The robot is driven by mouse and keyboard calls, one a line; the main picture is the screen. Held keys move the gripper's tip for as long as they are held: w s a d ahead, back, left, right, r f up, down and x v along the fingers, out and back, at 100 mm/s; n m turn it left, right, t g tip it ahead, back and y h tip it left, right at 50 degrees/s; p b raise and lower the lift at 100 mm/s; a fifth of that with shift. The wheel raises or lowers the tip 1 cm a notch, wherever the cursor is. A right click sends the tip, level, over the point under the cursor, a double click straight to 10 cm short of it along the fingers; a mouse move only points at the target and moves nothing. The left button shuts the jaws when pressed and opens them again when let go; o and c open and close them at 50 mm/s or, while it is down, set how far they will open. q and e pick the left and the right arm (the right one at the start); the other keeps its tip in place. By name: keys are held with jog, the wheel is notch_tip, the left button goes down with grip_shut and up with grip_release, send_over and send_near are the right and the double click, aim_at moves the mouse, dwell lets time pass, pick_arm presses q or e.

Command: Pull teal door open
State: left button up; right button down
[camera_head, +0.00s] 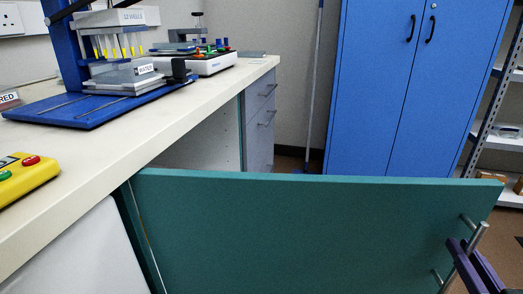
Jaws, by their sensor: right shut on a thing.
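The teal door (300,235) stands swung out from the front of the bench, wide open, with its hinged edge at the left by the cabinet. Its metal bar handle (481,232) is near the free edge at the lower right. My right gripper (463,252) is shut on the handle at the lower right of the view; part of it is cut off by the picture's edge. My left gripper is not in view.
The white bench top (170,95) carries a blue pipetting stand (85,112), a white device (208,64) with coloured knobs and a yellow button box (25,178). A blue cabinet (380,100) stands behind the door. Shelves (490,115) are at the right.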

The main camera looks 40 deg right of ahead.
jog(key=shift+s+a+f, duration=0.1)
jog(key=shift+s+a, duration=0.3)
jog(key=c, duration=0.9)
grip_release()
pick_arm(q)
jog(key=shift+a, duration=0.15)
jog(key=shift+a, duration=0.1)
